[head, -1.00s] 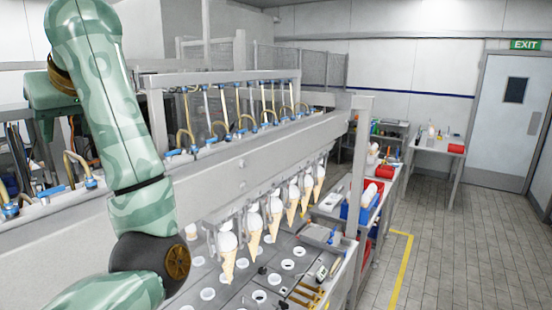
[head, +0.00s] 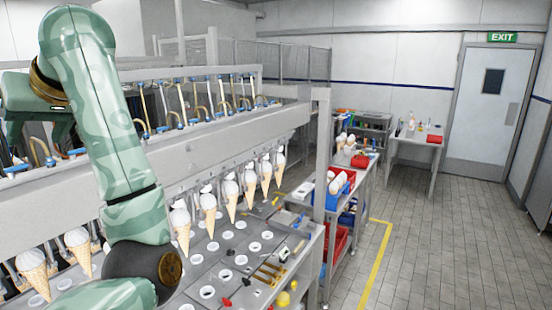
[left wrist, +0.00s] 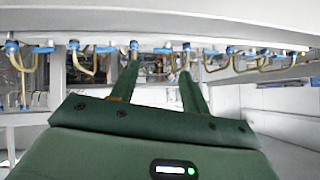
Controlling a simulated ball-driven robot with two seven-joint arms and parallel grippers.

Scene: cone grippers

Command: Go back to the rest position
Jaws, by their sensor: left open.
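My left arm rises from the bottom left of the head view, and its green wrist and hand (head: 35,100) are at the far left, in front of the machine. My right gripper is not in view.
Several filled ice-cream cones (head: 231,195) hang in a row under the machine's grey beam (head: 215,150). Below is a grey plate with round holes (head: 200,282). A post (head: 320,150) and shelves with red and blue bins (head: 338,180) stand right. The tiled floor (head: 440,240) is clear.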

